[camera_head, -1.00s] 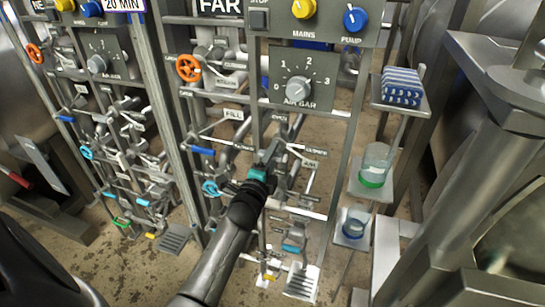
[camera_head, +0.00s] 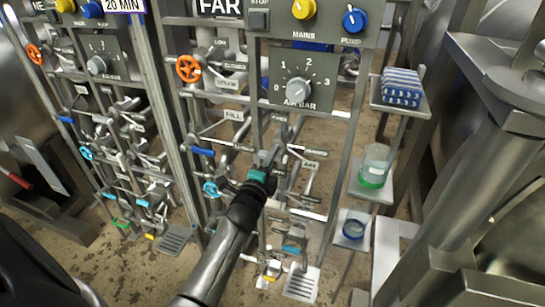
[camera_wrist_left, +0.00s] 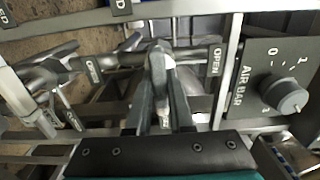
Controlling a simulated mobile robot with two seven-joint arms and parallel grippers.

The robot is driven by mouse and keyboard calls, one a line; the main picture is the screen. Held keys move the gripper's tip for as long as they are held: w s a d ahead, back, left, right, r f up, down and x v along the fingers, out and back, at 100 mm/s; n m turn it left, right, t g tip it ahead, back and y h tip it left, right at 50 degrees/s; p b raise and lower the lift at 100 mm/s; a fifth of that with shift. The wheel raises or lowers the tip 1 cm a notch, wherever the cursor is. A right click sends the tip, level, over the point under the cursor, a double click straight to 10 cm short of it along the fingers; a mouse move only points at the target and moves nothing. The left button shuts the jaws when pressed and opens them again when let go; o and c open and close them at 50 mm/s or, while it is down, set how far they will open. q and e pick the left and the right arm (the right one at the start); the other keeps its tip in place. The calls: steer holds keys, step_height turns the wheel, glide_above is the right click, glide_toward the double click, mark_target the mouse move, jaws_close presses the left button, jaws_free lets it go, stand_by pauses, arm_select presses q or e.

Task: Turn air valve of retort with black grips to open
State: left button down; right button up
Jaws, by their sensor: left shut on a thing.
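My left gripper (camera_head: 273,157) reaches into the pipework of the retort panel marked FAR, below the AIR BAR dial (camera_head: 297,90). In the left wrist view its two grey fingers (camera_wrist_left: 163,75) are shut on a grey metal valve handle (camera_wrist_left: 158,58). A label reading OPEN (camera_wrist_left: 215,60) is just to the right of the fingers, and a partly legible label (camera_wrist_left: 93,70) is to the left. The fingers hide much of the handle, so its exact angle is hard to tell. Black grips cannot be made out. My right gripper is not in view.
An orange handwheel (camera_head: 188,68), a blue handwheel (camera_head: 211,189) and several levers crowd the panel. To the right, small shelves hold blue-striped packs (camera_head: 401,87) and a green-based jar (camera_head: 375,165). A similar panel stands at the left.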

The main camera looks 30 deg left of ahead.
arm_select(q)
steer(key=shift+n, duration=0.4)
steer(key=n+p, duration=0.1)
steer(key=n, duration=0.2)
steer(key=shift+n+p, duration=0.35)
steer(key=shift+n, duration=0.05)
steer(key=n+p, duration=0.1)
steer(key=n, duration=0.3)
steer(key=shift+p, duration=0.3)
steer(key=n+p, duration=0.1)
steer(key=n, duration=0.4)
steer(key=shift+n+p, duration=0.7)
steer(key=shift+n, duration=1.5)
steer(key=c, duration=0.8)
jaws_free()
